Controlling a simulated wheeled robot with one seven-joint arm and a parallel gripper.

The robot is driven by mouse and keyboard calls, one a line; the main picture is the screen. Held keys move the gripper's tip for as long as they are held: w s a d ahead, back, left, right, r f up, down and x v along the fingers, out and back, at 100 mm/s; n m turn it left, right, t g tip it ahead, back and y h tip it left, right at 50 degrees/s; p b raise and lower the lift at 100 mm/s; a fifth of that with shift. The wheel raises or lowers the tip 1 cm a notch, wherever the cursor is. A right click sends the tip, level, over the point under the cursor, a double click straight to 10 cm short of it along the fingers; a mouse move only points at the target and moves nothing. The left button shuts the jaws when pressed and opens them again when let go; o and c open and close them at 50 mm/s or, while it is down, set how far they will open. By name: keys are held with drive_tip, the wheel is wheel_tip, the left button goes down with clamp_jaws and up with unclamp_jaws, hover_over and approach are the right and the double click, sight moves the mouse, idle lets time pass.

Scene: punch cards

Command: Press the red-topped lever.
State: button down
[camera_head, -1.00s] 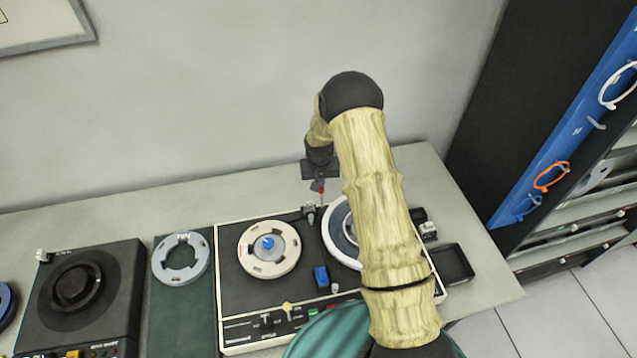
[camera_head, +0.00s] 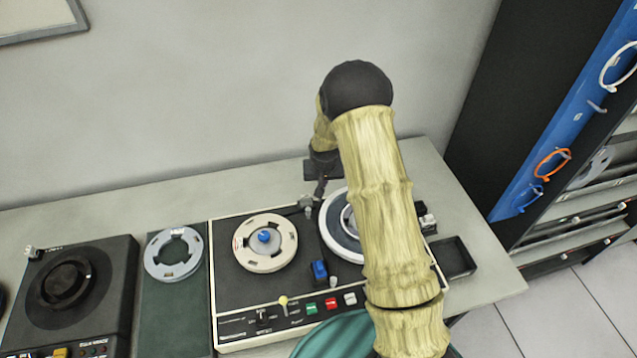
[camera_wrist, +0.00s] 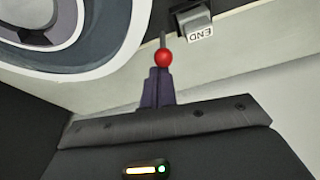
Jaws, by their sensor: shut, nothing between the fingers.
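The red-topped lever (camera_wrist: 163,57) shows in the wrist view as a red ball on a thin grey stem at the light edge of the tape machine (camera_head: 226,300). My gripper (camera_wrist: 159,70) is shut and empty, its dark fingertips right at the red ball in that view; I cannot tell whether they touch it. In the head view my gripper (camera_head: 319,195) points down at the back edge of the machine, between the two reels. The red top cannot be made out there, likely behind the fingers.
A cream reel (camera_head: 248,259) with a blue hub and a white-rimmed reel (camera_head: 326,232) lie on the machine, the second partly behind my arm. A grey block marked END (camera_wrist: 198,27) is beside the lever.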

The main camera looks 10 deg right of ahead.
drive_tip(key=shift+w+a+f, duration=0.3)
drive_tip(key=shift+w+a, duration=0.4)
drive_tip(key=shift+a, duration=0.05)
drive_tip(key=w+r+b, duration=0.1)
drive_tip(key=w+b, duration=0.1)
drive_tip(key=w, duration=0.2)
drive_tip(key=b+v, duration=0.1)
drive_tip(key=v, duration=0.7)
drive_tip(key=shift+s+r+b, duration=0.2)
drive_tip(key=shift+r+b, duration=0.15)
drive_tip(key=shift+b, duration=0.05)
